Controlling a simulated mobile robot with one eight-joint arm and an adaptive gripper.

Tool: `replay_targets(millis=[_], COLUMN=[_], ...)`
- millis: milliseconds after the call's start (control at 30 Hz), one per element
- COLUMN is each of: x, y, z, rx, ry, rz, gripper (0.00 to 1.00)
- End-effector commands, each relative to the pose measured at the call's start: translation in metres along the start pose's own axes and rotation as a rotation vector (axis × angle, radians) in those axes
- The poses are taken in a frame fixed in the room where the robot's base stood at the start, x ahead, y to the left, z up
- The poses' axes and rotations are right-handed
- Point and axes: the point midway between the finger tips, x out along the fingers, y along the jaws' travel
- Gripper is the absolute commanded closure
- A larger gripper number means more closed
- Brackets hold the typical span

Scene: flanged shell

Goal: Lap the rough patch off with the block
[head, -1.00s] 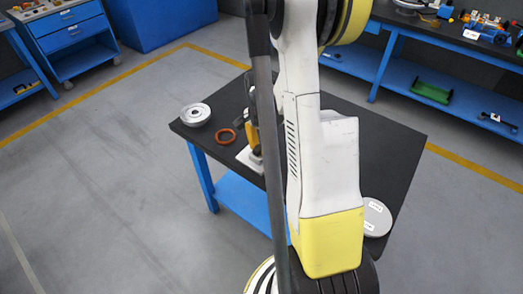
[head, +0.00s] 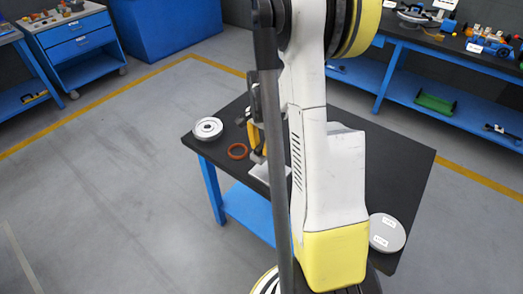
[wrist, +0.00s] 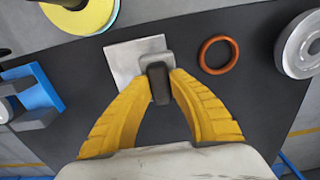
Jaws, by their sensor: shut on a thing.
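My gripper (wrist: 162,85) has yellow fingers shut on the block (wrist: 155,61), a grey piece with a dark upright grip. The block overlaps a pale square plate (wrist: 122,62); I cannot tell whether it touches it. The plate's edge shows in the head view (head: 259,172), where my arm hides most of the gripper. The metal flanged shell (wrist: 293,50), round with a raised centre, sits right of the gripper in the wrist view and at the table's left corner in the head view (head: 208,128). I cannot make out a rough patch.
An orange ring (wrist: 219,54) lies flat between plate and shell. A blue fixture with grey blocks (wrist: 38,98) stands at the wrist view's left. A labelled grey disc (head: 387,232) lies at the black table's (head: 400,170) near right edge. A blue shelf bench (head: 420,60) stands behind.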

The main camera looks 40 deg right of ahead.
Motion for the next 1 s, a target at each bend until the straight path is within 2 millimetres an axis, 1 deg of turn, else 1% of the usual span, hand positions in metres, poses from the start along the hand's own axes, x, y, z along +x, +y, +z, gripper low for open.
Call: replay_targets(millis=[33, 200, 400, 1000], x=[-0.008, -0.023, -0.036, -0.036], y=[0.0, -0.001, -0.003, -0.003], z=[0.0, -0.002, -0.003, -0.003], rx=[-0.001, -0.005, -0.008, -0.009], ry=[0.0, 0.0, 0.0, 0.0], rz=[0.0, 0.0, 0.0, 0.0], gripper=[1.0, 1.0, 1.0, 1.0])
